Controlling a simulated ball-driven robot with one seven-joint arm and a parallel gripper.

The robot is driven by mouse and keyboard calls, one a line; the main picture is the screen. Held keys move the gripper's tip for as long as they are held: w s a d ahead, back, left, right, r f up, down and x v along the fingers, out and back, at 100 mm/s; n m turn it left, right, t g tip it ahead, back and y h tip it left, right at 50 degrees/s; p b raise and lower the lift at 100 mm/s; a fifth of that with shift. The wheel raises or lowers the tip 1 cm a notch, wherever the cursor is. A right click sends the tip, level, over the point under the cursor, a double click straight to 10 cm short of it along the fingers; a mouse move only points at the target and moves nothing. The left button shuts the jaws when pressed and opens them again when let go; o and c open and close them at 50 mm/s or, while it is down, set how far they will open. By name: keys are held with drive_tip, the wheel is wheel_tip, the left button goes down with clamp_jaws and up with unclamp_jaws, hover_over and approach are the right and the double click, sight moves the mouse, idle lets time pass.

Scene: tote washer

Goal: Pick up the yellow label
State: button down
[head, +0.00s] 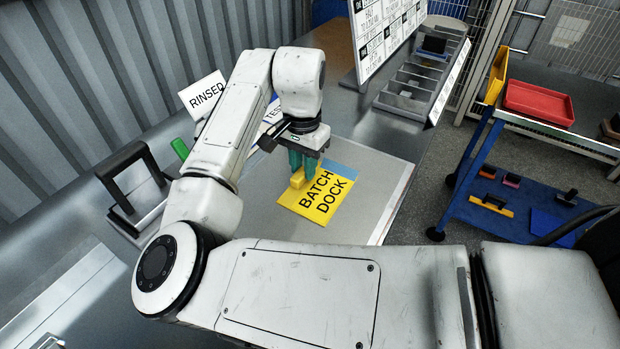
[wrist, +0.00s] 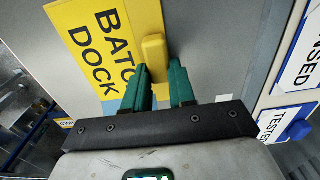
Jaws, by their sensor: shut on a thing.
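The yellow label (head: 325,199) reads "BATCH DOCK" and has a raised yellow grip block (head: 298,178) at its left edge. It is over the pale board on the metal bench; I cannot tell whether it touches the board. My gripper (head: 304,170) points down with its green fingers at the grip block. In the wrist view the label (wrist: 95,35) fills the upper left. Its grip block (wrist: 154,52) sits between the fingertips of my gripper (wrist: 158,70), which is shut on it. The fingers hide part of the lettering.
A white "RINSED" sign (head: 203,93) and a "TEST..." sign (head: 272,112) stand behind my arm. A black handle frame (head: 130,178) is at the left. A grey divided rack (head: 412,88) stands at the back. A blue cart with a red tray (head: 538,102) is at the right.

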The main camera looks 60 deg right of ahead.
sight(317, 192)
drive_tip(key=shift+r, duration=0.5)
wheel_tip(317, 192, up, 3)
drive_tip(key=shift+s+f, duration=0.15)
drive_tip(key=s+a+r, duration=0.5)
drive_tip(key=s+r, duration=0.4)
drive_tip(key=s, duration=0.3)
drive_tip(key=shift+s+r+p, duration=0.15)
drive_tip(key=shift+s+p, duration=0.25)
